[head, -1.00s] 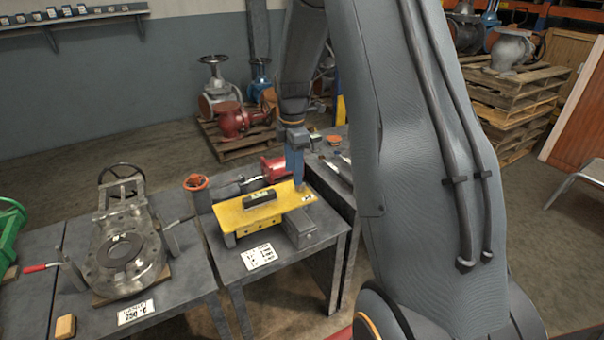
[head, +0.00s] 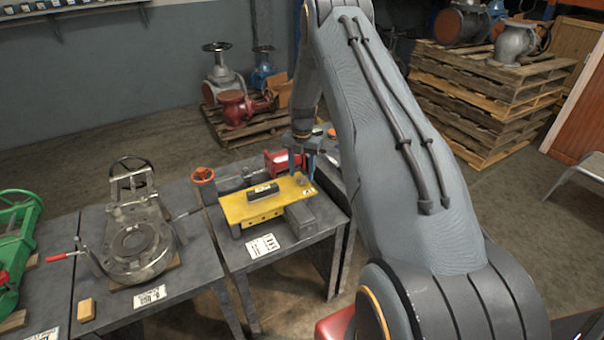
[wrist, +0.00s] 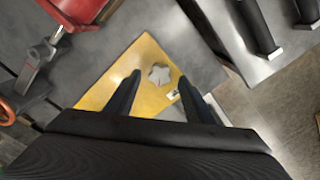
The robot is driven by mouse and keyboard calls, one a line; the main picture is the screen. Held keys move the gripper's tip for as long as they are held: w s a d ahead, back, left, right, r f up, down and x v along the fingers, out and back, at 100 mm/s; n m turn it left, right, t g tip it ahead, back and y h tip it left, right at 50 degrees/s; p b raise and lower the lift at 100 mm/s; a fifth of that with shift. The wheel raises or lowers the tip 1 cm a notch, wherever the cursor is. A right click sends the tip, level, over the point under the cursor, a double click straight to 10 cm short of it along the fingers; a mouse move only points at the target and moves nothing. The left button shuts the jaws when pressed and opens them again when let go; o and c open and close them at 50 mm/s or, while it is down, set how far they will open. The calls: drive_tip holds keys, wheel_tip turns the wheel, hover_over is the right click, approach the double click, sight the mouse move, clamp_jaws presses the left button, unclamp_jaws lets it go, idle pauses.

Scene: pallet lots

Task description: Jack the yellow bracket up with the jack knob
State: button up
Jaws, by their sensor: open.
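The yellow bracket (head: 240,210) lies on the right grey bench in the head view, with a black bar (head: 263,191) on top. It also shows in the wrist view (wrist: 112,88). The jack knob (wrist: 160,75), pale grey and lobed, stands near a corner of the bracket in the wrist view. My gripper (wrist: 158,80) is open, with one finger on each side of the knob in that view. I cannot tell whether the fingers touch it. In the head view my gripper (head: 306,160) is over the bracket's right end.
A grey block (head: 300,216) sits against the bracket's front right, with a printed card (head: 263,246) before it. A red vise-like tool (head: 283,160) stands behind, and an orange handwheel (head: 203,175) to the left. A metal valve body (head: 137,245) occupies the left bench.

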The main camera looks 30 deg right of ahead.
drive_tip(key=shift+f, duration=1)
drive_tip(key=c, duration=1)
drive_tip(key=shift+c, duration=0.2)
drive_tip(key=shift+m, duration=0.4)
